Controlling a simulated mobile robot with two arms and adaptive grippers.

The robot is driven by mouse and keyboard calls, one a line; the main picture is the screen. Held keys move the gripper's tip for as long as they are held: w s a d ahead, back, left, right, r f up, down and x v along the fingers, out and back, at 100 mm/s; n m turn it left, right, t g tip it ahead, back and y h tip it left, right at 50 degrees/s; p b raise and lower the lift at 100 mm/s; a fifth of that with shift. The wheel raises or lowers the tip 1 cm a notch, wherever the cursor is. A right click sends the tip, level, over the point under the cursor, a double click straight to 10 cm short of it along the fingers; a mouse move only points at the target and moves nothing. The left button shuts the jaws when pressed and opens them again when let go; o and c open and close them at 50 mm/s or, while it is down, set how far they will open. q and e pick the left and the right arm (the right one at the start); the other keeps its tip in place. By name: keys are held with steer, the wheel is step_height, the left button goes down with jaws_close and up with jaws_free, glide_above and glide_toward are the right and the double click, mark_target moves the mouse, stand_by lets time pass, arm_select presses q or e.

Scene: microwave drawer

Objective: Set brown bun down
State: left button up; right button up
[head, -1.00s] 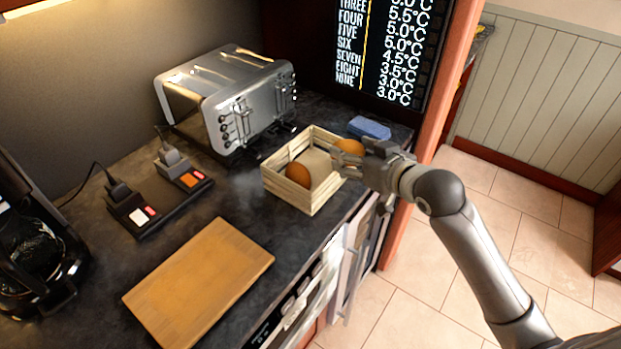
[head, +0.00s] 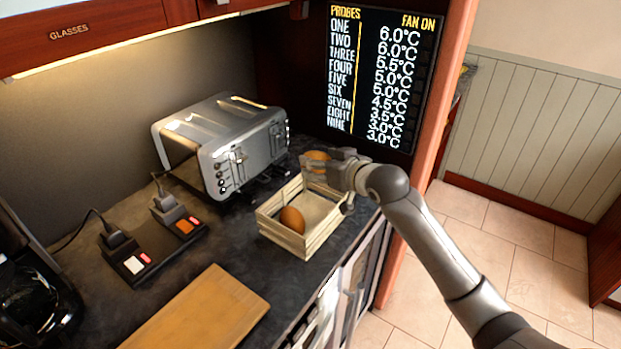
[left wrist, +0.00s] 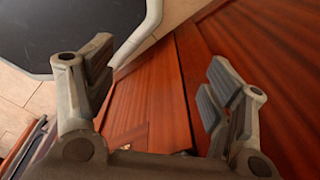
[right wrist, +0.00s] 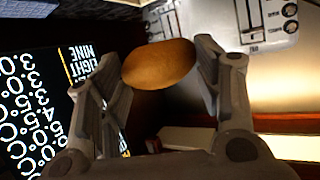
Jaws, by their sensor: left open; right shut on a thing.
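My right gripper (head: 322,160) is shut on a brown bun (head: 317,157) and holds it up near the far rim of a wooden crate (head: 308,243). In the right wrist view, the held bun (right wrist: 158,64) sits between the fingertips. I cannot tell its exact height above the counter. A second brown bun (head: 292,219) lies inside the crate at its near left. My left gripper (left wrist: 155,85) is open and empty, with reddish wood panels beyond it; it is not in the head view.
A steel toaster (head: 225,145) stands behind and left of the crate. Two black plugged-in units (head: 160,245) and a wooden board (head: 205,312) lie to the left. A display panel (head: 380,75) rises behind. Dark counter (head: 225,240) is clear left of the crate.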

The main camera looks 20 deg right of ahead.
steer(key=f, duration=0.1)
steer(key=w+a+f, duration=0.1)
steer(key=f, duration=0.1)
steer(key=shift+w+a+f, duration=0.1)
steer(key=shift+w+a, duration=0.25)
steer(key=shift+a, duration=0.05)
step_height(320, 180, down, 3)
steer(key=shift+w+a+f+p, duration=0.1)
steer(key=shift+f+p, duration=0.1)
steer(key=shift+p, duration=0.65)
steer(key=shift+f, duration=0.4)
steer(key=o, duration=0.7)
steer(key=shift+o, duration=0.2)
